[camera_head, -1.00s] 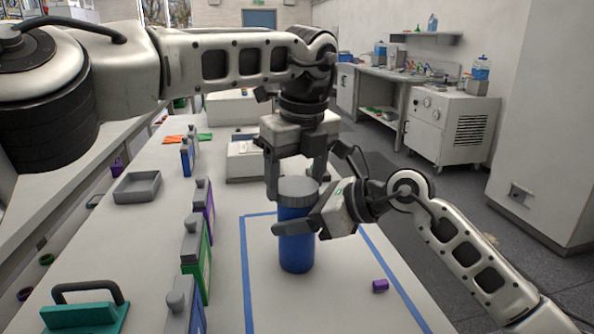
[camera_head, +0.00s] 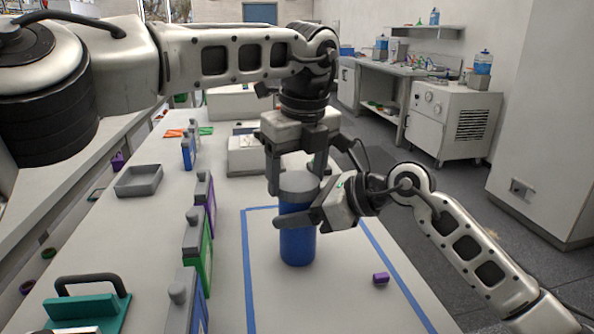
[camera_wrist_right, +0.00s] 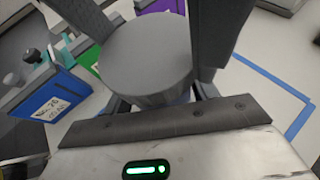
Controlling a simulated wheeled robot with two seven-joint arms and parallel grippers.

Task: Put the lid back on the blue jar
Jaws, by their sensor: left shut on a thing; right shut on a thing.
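The blue jar (camera_head: 298,246) stands upright on the white bench, inside a blue tape outline. A grey lid (camera_head: 298,184) sits at the jar's mouth, level as far as I can see; whether it is fully seated I cannot tell. It also shows from above in the right wrist view (camera_wrist_right: 148,55). My left gripper (camera_head: 297,187) points down from above and is shut on the lid, a finger at each side. My right gripper (camera_head: 297,218) comes from the right and is shut around the jar's upper body, just below the lid.
A small purple block (camera_head: 380,278) lies right of the jar. A row of upright cells, one green (camera_head: 205,255), stands to the left. A grey tray (camera_head: 138,180) and a teal handled thing (camera_head: 88,310) are farther left.

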